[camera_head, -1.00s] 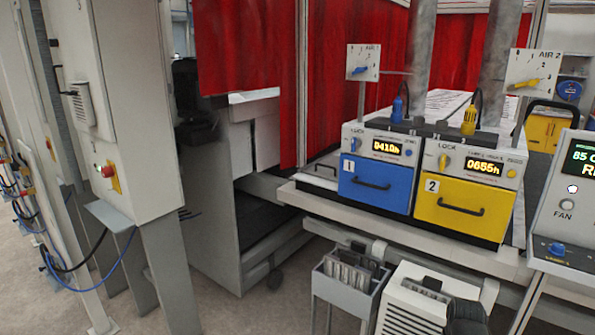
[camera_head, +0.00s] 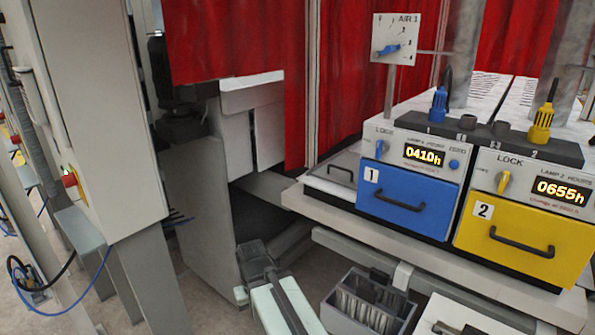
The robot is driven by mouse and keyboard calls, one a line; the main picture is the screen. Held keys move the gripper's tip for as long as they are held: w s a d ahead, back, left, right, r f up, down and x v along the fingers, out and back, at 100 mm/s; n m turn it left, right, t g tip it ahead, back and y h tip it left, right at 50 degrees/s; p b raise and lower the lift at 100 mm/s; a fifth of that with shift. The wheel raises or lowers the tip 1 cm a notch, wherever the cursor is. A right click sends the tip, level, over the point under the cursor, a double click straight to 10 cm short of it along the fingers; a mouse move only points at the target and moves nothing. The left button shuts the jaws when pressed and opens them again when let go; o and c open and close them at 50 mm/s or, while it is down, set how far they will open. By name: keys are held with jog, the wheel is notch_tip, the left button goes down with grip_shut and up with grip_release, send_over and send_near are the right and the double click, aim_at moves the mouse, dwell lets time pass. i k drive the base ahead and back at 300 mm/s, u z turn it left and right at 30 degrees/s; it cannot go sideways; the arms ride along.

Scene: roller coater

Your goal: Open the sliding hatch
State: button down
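A flat grey panel with a black bar handle (camera_head: 341,174) lies on the machine ledge, just left of the blue drawer. It may be the sliding hatch, but I cannot tell for sure; no opening shows at it. What seems to be my arm rises from the bottom edge, pale with a dark grey end that looks like my gripper (camera_head: 258,259). It is below and left of the panel, well apart from it in the picture. Its fingers are not clear, and I see nothing held.
A blue drawer (camera_head: 405,203) marked 1 and a yellow drawer (camera_head: 530,240) marked 2 front the lamp units. A grey bin (camera_head: 342,320) stands below the ledge. A grey cabinet (camera_head: 95,110) is at left, and red curtains (camera_head: 235,40) hang behind.

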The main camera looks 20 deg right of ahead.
aim_at(354, 163)
jog(key=u, duration=0.15)
jog(key=i, duration=1.55)
jog(key=k, duration=0.8)
jog(key=u, duration=0.2)
jog(key=i, duration=0.8)
jog(key=z, duration=0.05)
